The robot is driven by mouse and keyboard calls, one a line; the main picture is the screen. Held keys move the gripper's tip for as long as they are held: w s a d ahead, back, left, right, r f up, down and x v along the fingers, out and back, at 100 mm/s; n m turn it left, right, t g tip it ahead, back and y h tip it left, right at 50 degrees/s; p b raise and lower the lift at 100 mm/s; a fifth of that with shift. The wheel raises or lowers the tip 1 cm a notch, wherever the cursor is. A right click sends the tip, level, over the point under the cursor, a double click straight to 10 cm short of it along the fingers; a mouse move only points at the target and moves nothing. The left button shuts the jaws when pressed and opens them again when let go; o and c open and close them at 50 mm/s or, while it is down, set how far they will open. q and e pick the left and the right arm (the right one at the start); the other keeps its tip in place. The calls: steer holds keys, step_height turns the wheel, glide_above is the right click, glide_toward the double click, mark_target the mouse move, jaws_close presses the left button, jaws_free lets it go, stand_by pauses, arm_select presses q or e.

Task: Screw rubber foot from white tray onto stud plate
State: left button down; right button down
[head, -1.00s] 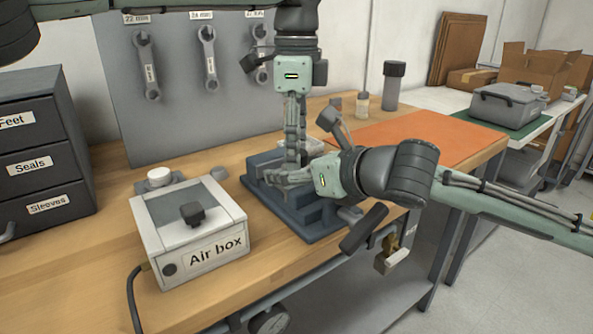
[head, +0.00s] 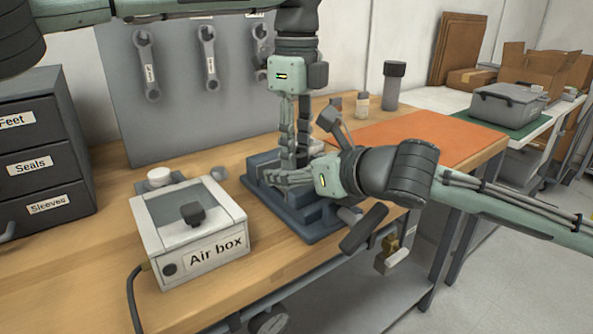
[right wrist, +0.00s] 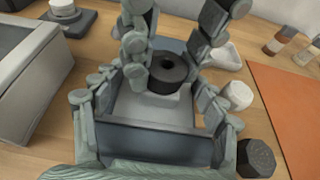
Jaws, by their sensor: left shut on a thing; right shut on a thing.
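The black rubber foot (right wrist: 168,72), a ring with a centre hole, sits over the light grey stud plate (right wrist: 150,108) in the right wrist view. My left gripper (head: 295,163) points straight down, its fingers on both sides of the foot; the head view hides the foot. My right gripper (head: 288,178) reaches in from the right, low over the dark blue fixture (head: 310,236), with its fingers at both sides of the stud plate. The thread under the foot is hidden. The white tray (right wrist: 222,56) is partly visible behind the left gripper's finger.
The air box (head: 190,240) stands left of the fixture, the drawer cabinet (head: 45,150) farther left. Wrenches (head: 208,60) hang on the back panel. An orange mat (head: 420,138) lies to the right. A white round piece (right wrist: 236,95) and a dark knob (right wrist: 256,157) are beside the fixture.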

arm_select(q)
steer(key=m, duration=1.5)
steer(key=shift+m, duration=0.4)
steer(key=m, duration=0.7)
steer(key=shift+m, duration=0.4)
steer(key=m, duration=0.5)
steer(key=shift+m, duration=0.4)
steer(key=c, duration=1.1)
jaws_free()
